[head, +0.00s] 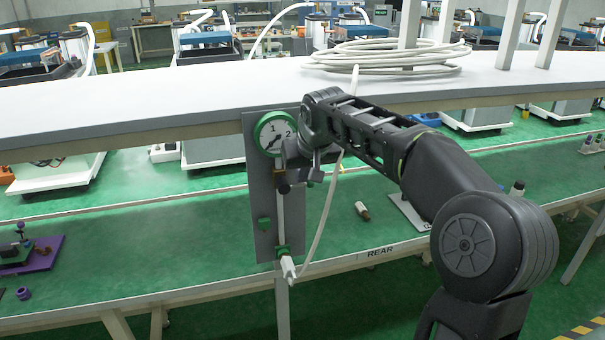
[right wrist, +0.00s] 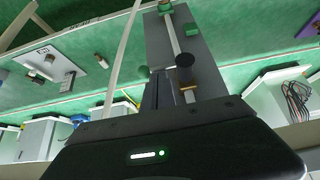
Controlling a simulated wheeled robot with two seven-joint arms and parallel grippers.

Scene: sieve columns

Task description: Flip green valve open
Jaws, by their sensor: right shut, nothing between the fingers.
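A grey upright panel (head: 260,190) carries a round gauge (head: 275,133) with a green rim, a thin pipe and small fittings. A green fitting (head: 283,250) is at the pipe's lower end. I cannot tell for sure which green part is the valve handle. My right gripper (head: 292,168) is shut and empty in front of the panel, just below the gauge. In the right wrist view its fingers (right wrist: 160,82) are beside a black knob (right wrist: 184,65). My left gripper is out of view.
A white hose (head: 322,220) hangs beside the panel from a coil (head: 390,55) on the grey shelf (head: 180,95). A green bench top (head: 150,240) with small loose parts lies behind and below. The space left of the panel is clear.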

